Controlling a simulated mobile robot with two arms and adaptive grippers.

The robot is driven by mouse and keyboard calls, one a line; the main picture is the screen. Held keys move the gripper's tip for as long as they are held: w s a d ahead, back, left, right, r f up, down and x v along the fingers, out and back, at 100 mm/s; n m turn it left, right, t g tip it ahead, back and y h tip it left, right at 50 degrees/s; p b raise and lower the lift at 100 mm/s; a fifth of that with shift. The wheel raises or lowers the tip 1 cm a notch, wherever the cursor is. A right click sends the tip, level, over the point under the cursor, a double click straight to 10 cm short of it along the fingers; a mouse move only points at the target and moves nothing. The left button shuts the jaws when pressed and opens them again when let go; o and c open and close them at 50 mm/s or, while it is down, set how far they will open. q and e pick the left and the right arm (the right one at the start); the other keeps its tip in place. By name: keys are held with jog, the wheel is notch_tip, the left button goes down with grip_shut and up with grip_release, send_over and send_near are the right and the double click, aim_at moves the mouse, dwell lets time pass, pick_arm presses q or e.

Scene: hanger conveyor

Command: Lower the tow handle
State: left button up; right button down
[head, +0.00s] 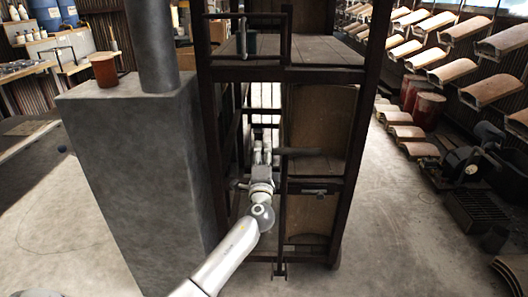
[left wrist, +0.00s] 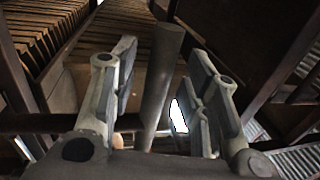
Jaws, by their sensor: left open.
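The tow handle shows as a dark round crossbar (head: 303,152) at the front of the dark metal cart (head: 350,150). A thin upright bar runs below it towards the floor. My left gripper (head: 263,150) reaches the crossbar's left part from the front, and the bar partly blends with it. In the left wrist view the dark bar (left wrist: 162,80) runs lengthwise between the two open fingers, its far end free. I see gaps on both sides of the bar, so the fingers do not look closed on it. My right gripper is not in view.
A grey block with a pipe (head: 140,170) stands close on the left of my arm. Open concrete floor lies to the right (head: 400,240), with machinery (head: 470,165) and tile racks beyond. A brown pot (head: 104,69) stands on the block.

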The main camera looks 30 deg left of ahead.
pick_arm(q)
jog(key=shift+x, duration=0.95)
grip_shut()
